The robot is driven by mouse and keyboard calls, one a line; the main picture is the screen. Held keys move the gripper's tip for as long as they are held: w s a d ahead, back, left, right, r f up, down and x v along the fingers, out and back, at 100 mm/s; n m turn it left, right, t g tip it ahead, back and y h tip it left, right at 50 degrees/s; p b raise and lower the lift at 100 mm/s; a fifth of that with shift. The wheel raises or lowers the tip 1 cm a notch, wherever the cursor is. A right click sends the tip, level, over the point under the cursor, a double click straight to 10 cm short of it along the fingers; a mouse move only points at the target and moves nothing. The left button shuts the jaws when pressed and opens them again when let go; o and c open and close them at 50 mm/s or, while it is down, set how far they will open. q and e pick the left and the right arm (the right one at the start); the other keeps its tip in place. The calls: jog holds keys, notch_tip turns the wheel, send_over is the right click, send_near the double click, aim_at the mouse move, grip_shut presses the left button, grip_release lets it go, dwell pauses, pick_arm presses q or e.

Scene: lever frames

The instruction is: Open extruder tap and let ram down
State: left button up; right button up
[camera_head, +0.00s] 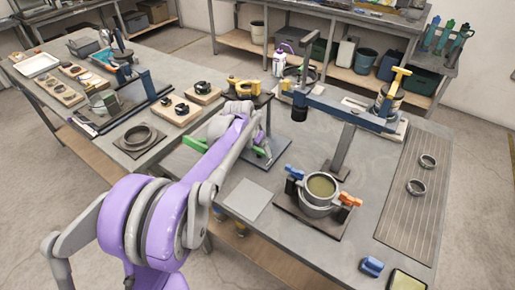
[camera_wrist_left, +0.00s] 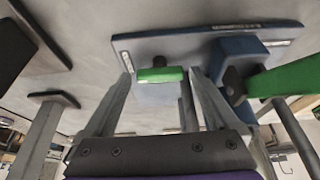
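My left gripper (camera_wrist_left: 160,90) has its two fingers apart on either side of a short green handle (camera_wrist_left: 161,75) in the wrist view. Narrow gaps seem to show beside the handle. A second, longer green handle (camera_wrist_left: 284,78) sticks out to the right from a blue body (camera_wrist_left: 240,52) with a label plate. In the head view my left gripper is mostly hidden by its own purple arm, near a green handle (camera_head: 195,145) and a dark base plate (camera_head: 292,143). Which green handle is the tap or the ram lever I cannot tell. My right gripper is not in view.
A long blue beam (camera_head: 345,108) stands over the table just right of my arm. A round pot (camera_head: 320,190) with blue and orange grips sits on a dark plate in front. A grey square plate (camera_head: 248,199) lies left of it. A ribbed mat (camera_head: 413,195) holds two rings.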

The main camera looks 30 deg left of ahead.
pick_arm(q)
jog(key=c, duration=1.1)
